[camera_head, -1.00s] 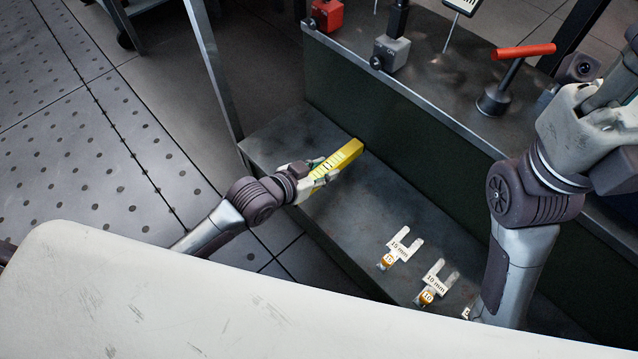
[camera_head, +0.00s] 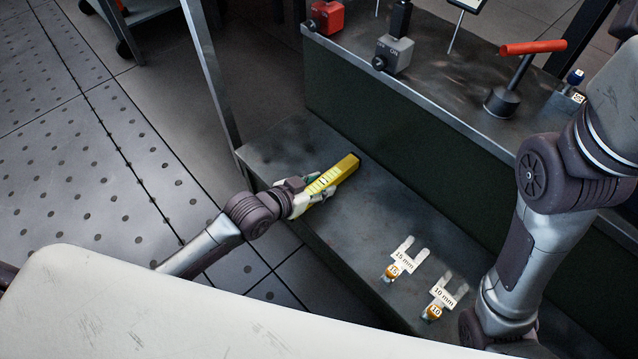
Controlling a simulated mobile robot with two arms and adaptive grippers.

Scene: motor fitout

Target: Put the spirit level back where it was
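The yellow spirit level (camera_head: 346,169) is at the left part of the low dark shelf (camera_head: 375,215), lying at a slant with its far end pointing up and right. My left gripper (camera_head: 318,193) has its fingers around the near part of the level and looks shut on it. The fingers hide part of the level. I cannot tell whether the level touches the shelf or is held just above it. My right arm comes up along the right side of the picture. Its gripper is outside the picture.
On the shelf lie two fork-shaped plates marked 15 mm (camera_head: 404,256) and 10 mm (camera_head: 444,293). The raised bench behind carries a red block (camera_head: 327,17), a grey block (camera_head: 394,53) and a red-handled tool (camera_head: 505,95). The shelf between level and plates is clear.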

